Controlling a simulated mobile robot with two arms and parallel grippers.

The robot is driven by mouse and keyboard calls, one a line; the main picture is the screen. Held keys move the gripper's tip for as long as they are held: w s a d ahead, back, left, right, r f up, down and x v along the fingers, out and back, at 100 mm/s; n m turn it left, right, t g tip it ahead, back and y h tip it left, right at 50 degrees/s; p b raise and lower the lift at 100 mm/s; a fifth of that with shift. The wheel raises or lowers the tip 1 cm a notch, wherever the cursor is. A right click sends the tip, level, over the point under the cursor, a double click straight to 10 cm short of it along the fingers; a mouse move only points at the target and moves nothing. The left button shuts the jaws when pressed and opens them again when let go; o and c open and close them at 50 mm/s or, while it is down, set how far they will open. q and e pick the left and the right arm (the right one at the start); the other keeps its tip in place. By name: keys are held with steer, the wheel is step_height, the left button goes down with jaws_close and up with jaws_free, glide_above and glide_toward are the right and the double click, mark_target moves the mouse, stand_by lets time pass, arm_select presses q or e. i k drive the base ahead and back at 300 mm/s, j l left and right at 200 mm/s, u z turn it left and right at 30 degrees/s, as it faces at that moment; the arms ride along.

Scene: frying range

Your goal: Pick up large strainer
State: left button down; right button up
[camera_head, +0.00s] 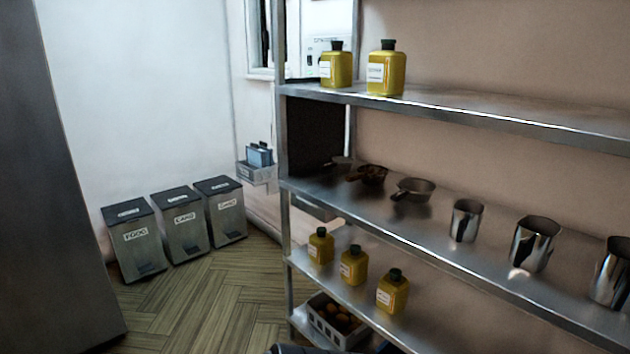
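Three dark, handled vessels stand in a row on the middle shelf of the metal rack. The farthest (340,162) is small and partly in shadow. The middle one (372,174) is brownish, and the nearest (414,187) is a grey, shallow bowl with its handle toward the shelf's front. I cannot tell which of them, if any, is the large strainer, as mesh is too small to make out. Neither of my grippers is in view.
The rack's middle shelf (440,243) also holds shiny metal pitchers (536,243) on the right. Yellow bottles (386,70) stand on the shelves above and below. A crate (325,327) sits low. Three bins (180,224) line the left wall. Wooden floor (220,300) is clear before them.

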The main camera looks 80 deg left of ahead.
mark_target(415, 190)
steer(key=j+u, duration=0.2)
steer(key=u, duration=0.25)
steer(key=j+u, duration=0.15)
steer(key=u, duration=0.25)
steer(key=i+j+u, duration=0.15)
steer(key=u, duration=0.3)
steer(key=i+j+u, duration=0.1)
steer(key=u, duration=0.3)
steer(key=i+j+u, duration=0.1)
steer(key=u, duration=0.35)
